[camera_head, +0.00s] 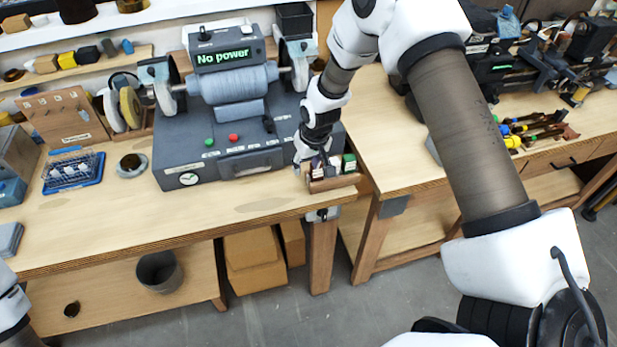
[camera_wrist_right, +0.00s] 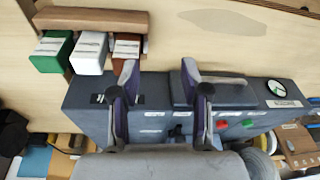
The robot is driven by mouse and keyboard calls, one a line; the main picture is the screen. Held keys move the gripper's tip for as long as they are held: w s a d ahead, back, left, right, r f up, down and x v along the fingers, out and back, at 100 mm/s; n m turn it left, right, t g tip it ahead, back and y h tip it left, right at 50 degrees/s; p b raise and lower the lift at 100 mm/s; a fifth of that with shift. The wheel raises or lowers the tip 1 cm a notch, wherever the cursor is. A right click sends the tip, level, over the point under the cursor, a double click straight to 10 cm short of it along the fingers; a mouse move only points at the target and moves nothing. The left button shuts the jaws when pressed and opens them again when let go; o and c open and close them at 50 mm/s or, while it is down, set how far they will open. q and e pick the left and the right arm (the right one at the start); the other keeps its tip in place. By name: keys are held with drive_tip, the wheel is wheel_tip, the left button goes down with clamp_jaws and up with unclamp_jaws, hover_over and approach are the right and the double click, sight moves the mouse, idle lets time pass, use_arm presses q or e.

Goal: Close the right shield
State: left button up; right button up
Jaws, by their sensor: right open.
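The grey bench grinder (camera_head: 222,140) stands on the wooden bench, and its display reads "No power". A pale bracket-like piece at the right wheel end (camera_head: 299,48) looks like the right shield. Whether it is open or closed is unclear. A similar piece (camera_head: 157,72) is at the left end. My right gripper (camera_head: 314,168) is low at the grinder's front right corner. In the right wrist view its two fingers (camera_wrist_right: 158,82) are apart, with nothing held, over the grinder's base (camera_wrist_right: 85,118). The right shield cannot be made out there.
A small wooden rack (camera_wrist_right: 90,19) with green (camera_wrist_right: 52,52), white (camera_wrist_right: 89,54) and brown blocks sits at the bench's right edge beside the gripper. A blue tray (camera_head: 72,178) and round dish (camera_head: 131,165) stand left. The bench front is mostly clear.

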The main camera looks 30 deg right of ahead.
drive_tip(key=shift+s+a+f, duration=0.25)
drive_tip(key=shift+s+f, duration=0.4)
drive_tip(key=shift+s+a+f, duration=0.25)
drive_tip(key=shift+s+f, duration=0.35)
